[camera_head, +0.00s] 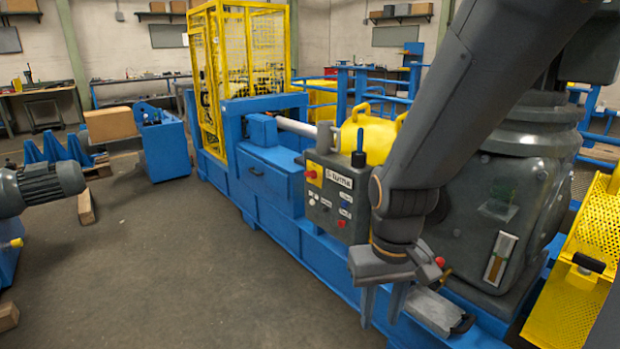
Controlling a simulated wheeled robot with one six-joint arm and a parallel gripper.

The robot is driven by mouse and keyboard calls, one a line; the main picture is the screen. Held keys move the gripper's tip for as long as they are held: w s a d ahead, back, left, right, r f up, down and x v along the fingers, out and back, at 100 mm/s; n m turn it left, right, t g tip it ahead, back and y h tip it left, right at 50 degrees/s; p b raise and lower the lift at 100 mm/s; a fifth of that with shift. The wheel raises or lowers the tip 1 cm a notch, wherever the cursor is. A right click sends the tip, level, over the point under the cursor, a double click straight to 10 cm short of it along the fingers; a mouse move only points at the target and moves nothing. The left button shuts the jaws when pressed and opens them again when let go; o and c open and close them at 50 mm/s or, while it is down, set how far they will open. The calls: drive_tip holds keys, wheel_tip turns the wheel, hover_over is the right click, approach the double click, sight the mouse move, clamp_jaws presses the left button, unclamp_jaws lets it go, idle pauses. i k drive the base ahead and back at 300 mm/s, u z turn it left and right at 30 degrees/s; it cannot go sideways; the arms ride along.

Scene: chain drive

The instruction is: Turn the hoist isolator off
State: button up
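A grey control box (338,198) stands on the blue machine frame, left of my arm. It carries a red knob on a yellow plate (313,175), several small labels and small dark controls. I cannot tell from this view which control, if any, is the hoist isolator, or its setting. My gripper (380,322) hangs below and to the right of the box, in front of the blue frame. Its two fingers point down and stand apart with nothing between them. My arm covers part of the area right of the box.
A large grey gearbox housing (510,200) stands at the right, with a yellow perforated guard (590,260) beside it. A yellow mesh cage (240,60) stands behind on the blue frame (290,225). A grey motor (40,186) is at far left. The floor at left centre is clear.

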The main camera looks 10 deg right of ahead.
sight(312, 174)
drive_tip(key=u, duration=0.2)
drive_tip(key=k, duration=0.4)
drive_tip(key=u, duration=1.15)
drive_tip(key=i, duration=1.55)
drive_tip(key=z, duration=0.8)
drive_tip(key=i, duration=0.95)
drive_tip(key=z, duration=1.55)
drive_tip(key=i, duration=0.5)
drive_tip(key=z, duration=0.3)
